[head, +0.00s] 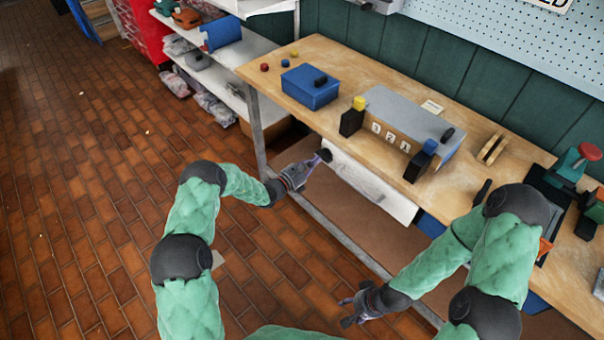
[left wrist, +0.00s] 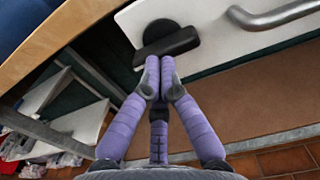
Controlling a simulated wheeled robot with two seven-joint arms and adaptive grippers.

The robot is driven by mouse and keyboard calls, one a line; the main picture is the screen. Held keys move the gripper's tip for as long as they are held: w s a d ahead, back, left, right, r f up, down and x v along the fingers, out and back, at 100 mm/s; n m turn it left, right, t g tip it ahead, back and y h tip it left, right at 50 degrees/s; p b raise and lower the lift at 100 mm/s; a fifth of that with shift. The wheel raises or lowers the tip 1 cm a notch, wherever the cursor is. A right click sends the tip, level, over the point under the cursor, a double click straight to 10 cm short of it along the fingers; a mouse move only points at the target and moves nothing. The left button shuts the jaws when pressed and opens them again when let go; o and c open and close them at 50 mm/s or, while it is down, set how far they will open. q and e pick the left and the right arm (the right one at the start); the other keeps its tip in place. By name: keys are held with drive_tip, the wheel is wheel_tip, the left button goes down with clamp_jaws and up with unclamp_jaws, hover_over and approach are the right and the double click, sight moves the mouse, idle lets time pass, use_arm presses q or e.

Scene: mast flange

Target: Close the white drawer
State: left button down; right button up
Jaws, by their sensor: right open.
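The white drawer (head: 395,200) sits under the wooden tabletop; it also shows in the left wrist view (left wrist: 215,50). Its white front carries a grey bar handle (left wrist: 280,14) and, near its left end, a black round knob with a bar (left wrist: 165,42). I cannot tell how far the drawer stands out. My left gripper (head: 322,158) is at the drawer's left end. Its purple fingertips (left wrist: 158,72) are together against or just before the black bar, partly covering its end; contact is unclear. My right gripper (head: 350,312) is open and empty, low in front of the bench.
The bench (head: 325,65) carries a blue box (head: 310,87), a grey box with numbers (head: 400,118) and small tools. A metal rail (head: 340,235) runs low along the bench. Shelves (head: 225,85) stand at the upper left. The brick floor on the left is clear.

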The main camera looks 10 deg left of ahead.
use_arm(q)
drive_tip(key=x, duration=0.2)
drive_tip(key=shift+w+d+r+b, duration=0.15)
drive_tip(key=shift+w+b, duration=0.1)
drive_tip(key=shift+b, duration=0.15)
drive_tip(key=shift+w, duration=0.1)
drive_tip(key=shift+r, duration=0.1)
